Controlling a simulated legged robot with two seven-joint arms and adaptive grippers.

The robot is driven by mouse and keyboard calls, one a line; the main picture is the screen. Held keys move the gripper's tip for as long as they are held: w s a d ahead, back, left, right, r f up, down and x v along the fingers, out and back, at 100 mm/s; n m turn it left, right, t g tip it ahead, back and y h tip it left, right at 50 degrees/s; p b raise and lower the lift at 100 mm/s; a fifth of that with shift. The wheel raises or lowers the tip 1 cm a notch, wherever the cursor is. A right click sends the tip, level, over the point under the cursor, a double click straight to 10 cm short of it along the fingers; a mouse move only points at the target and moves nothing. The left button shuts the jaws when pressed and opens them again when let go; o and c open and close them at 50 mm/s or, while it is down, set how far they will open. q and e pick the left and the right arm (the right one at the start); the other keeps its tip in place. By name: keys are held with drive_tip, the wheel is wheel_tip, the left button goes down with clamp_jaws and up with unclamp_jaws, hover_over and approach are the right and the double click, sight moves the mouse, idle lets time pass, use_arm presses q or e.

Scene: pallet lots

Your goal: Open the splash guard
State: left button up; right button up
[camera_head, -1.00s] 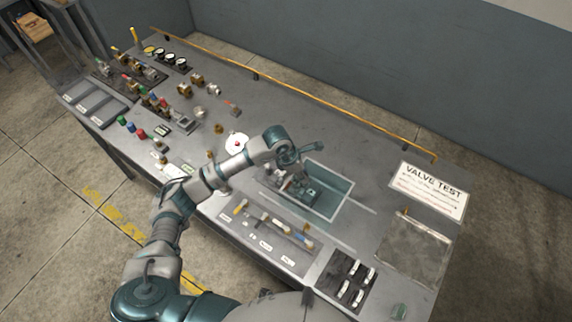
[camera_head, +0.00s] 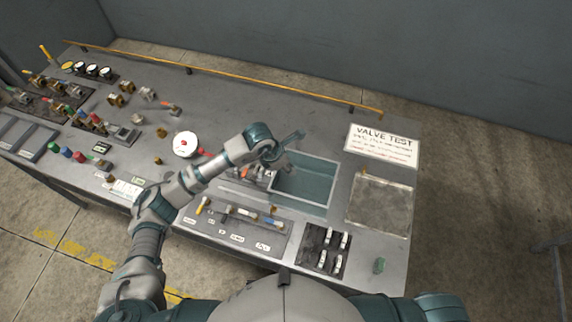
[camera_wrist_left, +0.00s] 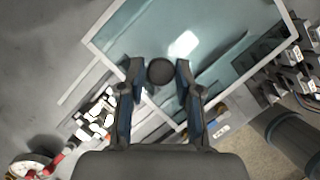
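The splash guard (camera_head: 305,181) is a bluish see-through panel in a pale frame, flat over the bench's front right part. Its pane (camera_wrist_left: 215,38) fills the top of the left wrist view. A dark round knob (camera_wrist_left: 160,71) shows on it. My left gripper (camera_head: 287,148) is above the guard's upper left corner. In the left wrist view its two fingers (camera_wrist_left: 160,78) stand apart on either side of the knob, with narrow gaps visible. The knob is hidden in the head view. My right gripper is out of view.
Pale rails (camera_head: 243,193) run left of the guard beside a cluster of fittings (camera_wrist_left: 95,115). A mesh plate (camera_head: 380,204) and a VALVE TEST sign (camera_head: 382,144) lie to the right. A white gauge (camera_head: 186,145) is left. A yellow rail (camera_head: 230,76) lines the back.

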use_arm(q)
drive_tip(key=shift+o, duration=1.2)
drive_tip(key=v, duration=1.1)
drive_tip(key=shift+r, duration=0.4)
drive_tip(key=shift+a, duration=0.1)
